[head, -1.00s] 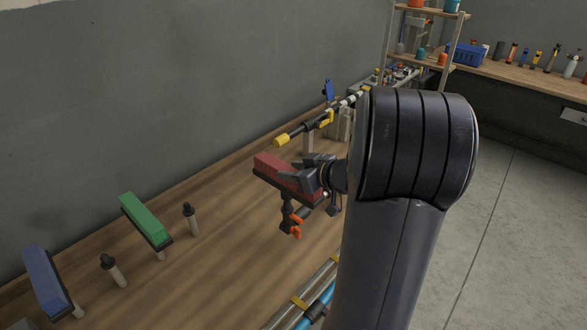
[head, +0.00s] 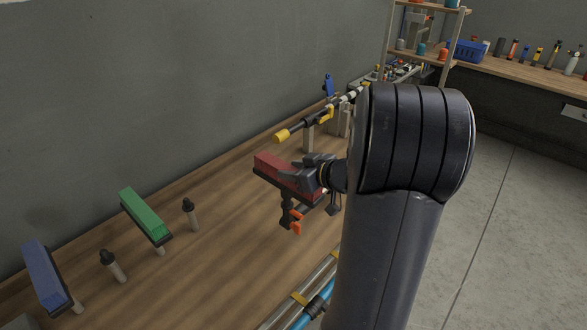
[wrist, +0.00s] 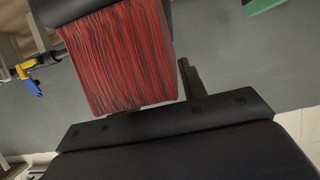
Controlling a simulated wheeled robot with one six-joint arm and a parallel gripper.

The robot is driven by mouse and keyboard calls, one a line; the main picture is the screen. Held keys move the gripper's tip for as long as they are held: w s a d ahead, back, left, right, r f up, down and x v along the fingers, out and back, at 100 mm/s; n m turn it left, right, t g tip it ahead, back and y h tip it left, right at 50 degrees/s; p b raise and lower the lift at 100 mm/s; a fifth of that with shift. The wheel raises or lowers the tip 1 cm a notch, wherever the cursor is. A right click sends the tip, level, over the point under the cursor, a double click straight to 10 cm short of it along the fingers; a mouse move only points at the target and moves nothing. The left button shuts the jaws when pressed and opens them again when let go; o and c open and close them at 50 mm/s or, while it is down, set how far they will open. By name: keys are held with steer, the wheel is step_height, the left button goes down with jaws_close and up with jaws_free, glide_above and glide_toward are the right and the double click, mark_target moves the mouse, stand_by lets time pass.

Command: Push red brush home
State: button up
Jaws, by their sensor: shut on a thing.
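The red brush (head: 275,168) is a red bristle block on a dark backing, held above the wooden bench in the head view. Its red bristles fill the upper middle of the wrist view (wrist: 120,62). My gripper (head: 308,178) is shut on the red brush at its right end. A dark fitting with orange parts (head: 291,214) shows just below the brush; I cannot tell whether it touches the brush. My arm hides the bench to the right of the gripper.
A green brush (head: 145,215) and a blue brush (head: 47,277) stand on posts at the left. Dark-topped pegs (head: 190,214) stand beside them. A yellow-tipped rod (head: 310,127) lies on supports behind the red brush. Bare bench (head: 225,255) lies in front; the grey wall is behind.

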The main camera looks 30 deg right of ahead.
steer(key=shift+f+b, duration=0.9)
steer(key=shift+f, duration=0.8)
steer(key=o, duration=1.2)
steer(key=shift+o, duration=0.2)
steer(key=shift+s, duration=0.1)
steer(key=v, duration=1)
steer(key=shift+s+r, duration=0.2)
steer(key=shift+s, duration=0.1)
steer(key=x, duration=1.1)
steer(key=shift+d, duration=0.1)
steer(key=shift+s+r, duration=0.1)
steer(key=shift+r, duration=0.4)
